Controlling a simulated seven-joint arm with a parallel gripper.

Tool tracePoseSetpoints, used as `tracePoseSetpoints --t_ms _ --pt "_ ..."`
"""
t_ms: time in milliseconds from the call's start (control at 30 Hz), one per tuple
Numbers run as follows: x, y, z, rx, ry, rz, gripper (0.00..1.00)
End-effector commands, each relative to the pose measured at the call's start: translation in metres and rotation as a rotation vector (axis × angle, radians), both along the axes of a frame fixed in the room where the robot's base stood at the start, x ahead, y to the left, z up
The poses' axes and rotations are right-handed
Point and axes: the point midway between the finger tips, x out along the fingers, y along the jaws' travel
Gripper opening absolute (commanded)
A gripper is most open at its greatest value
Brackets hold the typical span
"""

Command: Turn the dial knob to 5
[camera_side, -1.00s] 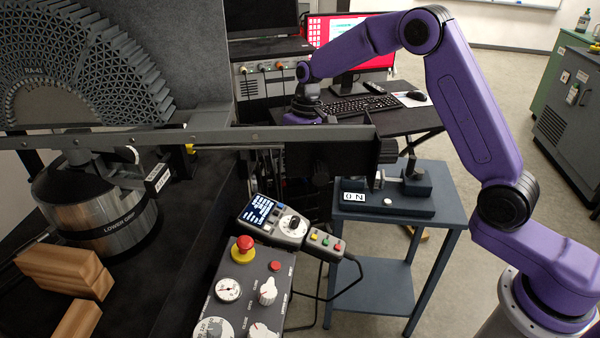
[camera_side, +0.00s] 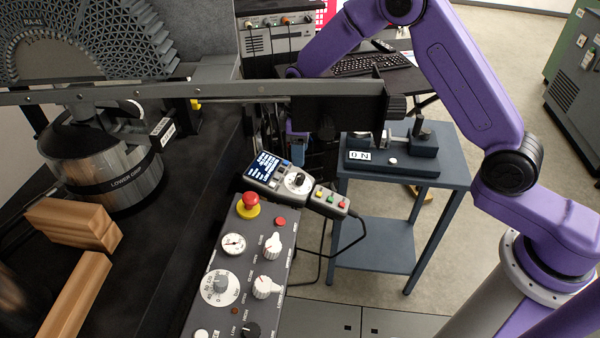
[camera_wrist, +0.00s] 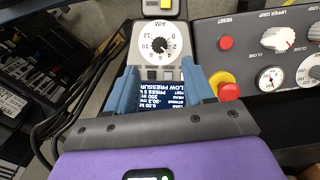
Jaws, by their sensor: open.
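The dial knob (camera_wrist: 160,46) is a dark knob in the middle of a white round dial (camera_wrist: 143,42) with numbers from 0 to 12, on a grey handheld unit. In the side view the black knob (camera_side: 297,180) sits on the same unit, right of its lit screen. The knob's exact pointer setting is too small to read. My gripper (camera_wrist: 161,74) shows two blue fingers, apart and empty, over the unit's screen, just short of the dial in the wrist view. In the side view the long grey beam hides much of my wrist.
A control panel (camera_side: 208,320) with a red emergency button (camera_side: 250,201), a gauge and white knobs lies beside the unit. A long grey beam (camera_side: 220,91) crosses above. Wood blocks (camera_side: 75,222) lie left; a blue-grey stand (camera_side: 455,178) stands right. Cables hang close by.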

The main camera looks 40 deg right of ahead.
Motion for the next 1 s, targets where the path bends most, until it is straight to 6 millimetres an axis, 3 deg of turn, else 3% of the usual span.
tracePoseSetpoints --t_ms 200,400,600,900,1000 --pt "0.000 0.000 -0.042 -0.001 0.004 -0.001 0.53" --pt "0.000 0.000 -0.070 -0.001 0.002 -0.001 0.53" --pt "0.000 0.000 -0.083 0.000 0.000 -0.001 0.53" --pt "0.001 0.000 -0.084 0.001 -0.001 -0.001 0.53" --pt "0.000 0.000 -0.084 0.001 -0.001 -0.001 0.20"
